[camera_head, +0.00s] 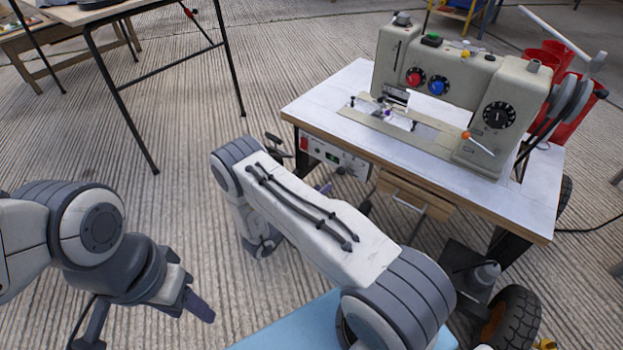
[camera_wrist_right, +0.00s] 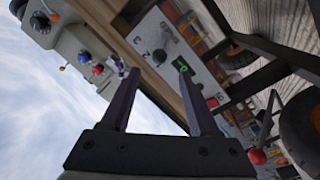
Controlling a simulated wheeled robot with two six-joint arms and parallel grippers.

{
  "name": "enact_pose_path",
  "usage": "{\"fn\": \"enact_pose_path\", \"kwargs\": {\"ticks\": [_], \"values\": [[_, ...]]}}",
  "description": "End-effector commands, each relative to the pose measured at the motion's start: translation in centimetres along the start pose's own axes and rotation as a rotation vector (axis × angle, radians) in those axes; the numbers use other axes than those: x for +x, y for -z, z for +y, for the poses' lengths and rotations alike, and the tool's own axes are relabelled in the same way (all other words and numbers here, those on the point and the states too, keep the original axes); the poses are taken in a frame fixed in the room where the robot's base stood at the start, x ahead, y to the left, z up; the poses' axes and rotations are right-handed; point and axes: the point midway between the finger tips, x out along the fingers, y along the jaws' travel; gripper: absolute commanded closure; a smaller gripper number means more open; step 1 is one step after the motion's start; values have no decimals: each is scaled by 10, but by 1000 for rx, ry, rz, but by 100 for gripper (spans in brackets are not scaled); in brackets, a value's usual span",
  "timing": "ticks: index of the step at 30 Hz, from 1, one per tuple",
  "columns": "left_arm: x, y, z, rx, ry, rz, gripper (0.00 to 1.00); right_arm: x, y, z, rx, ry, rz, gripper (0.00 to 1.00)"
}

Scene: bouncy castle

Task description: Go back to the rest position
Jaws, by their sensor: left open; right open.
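My left gripper (camera_head: 192,300) hangs over the ribbed floor at the lower left of the head view. A dark finger shows and its jaws are open with nothing seen in them. My right arm (camera_head: 320,220) reaches forward across the middle of the head view, and its own link hides most of the right gripper. In the right wrist view the right gripper (camera_wrist_right: 159,76) is open, with two dark fingers apart and nothing between them. It faces the front panel (camera_wrist_right: 180,55) of the sewing table, which also shows in the head view (camera_head: 335,157). Whether the fingers touch the table cannot be told.
A sewing machine (camera_head: 440,75) stands on a white-topped table (camera_head: 320,95), with a wooden drawer (camera_head: 415,195) below. Red bins (camera_head: 575,125) stand behind it. A black-legged table (camera_head: 110,15) is at upper left. Floor (camera_head: 150,210) between the tables is clear.

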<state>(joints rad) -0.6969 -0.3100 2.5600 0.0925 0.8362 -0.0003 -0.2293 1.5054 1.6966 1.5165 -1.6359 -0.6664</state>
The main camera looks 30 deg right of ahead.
Motion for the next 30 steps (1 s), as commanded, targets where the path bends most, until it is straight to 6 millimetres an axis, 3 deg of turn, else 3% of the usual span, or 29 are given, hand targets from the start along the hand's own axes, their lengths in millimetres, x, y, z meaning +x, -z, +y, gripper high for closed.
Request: {"fn": "enact_pose_path", "kwargs": {"ticks": [7,10,15,20,25,30], "values": [[0,0,0,0,0,0,50,1,2,-1,8,10,-4,39],[0,0,0,0,0,0,50,5,16,-10,54,78,-28,39],[0,0,0,0,0,0,50,6,71,-41,215,381,-131,39],[0,0,0,0,0,0,50,-20,127,-52,313,738,-252,39],[0,0,0,0,0,0,50,-68,164,-23,297,1071,-378,39],[0,0,0,0,0,0,50,-115,163,38,162,1304,-497,39]]}}
